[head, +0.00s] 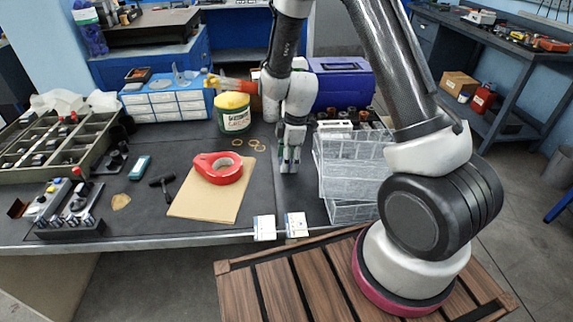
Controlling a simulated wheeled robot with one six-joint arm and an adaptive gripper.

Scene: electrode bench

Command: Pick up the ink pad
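No object is clearly recognisable as the ink pad at this size. A small teal block with a pale top (140,167) lies flat on the left part of the dark bench mat and may be it. A small dark open case (137,75) on the blue drawer unit is another flat, box-like thing. My gripper (290,162) points down over the middle of the bench, to the right of the red tape roll and well apart from the teal block. Its fingers look close together, but the gap is unclear. I see nothing held.
A red tape roll (219,167) lies on a brown clipboard or sheet (205,200). A black hammer-like tool (163,184) lies beside the teal block. Clear stacked bins (350,165) stand right of my gripper. A green tin (233,114) and blue drawers (165,100) stand behind.

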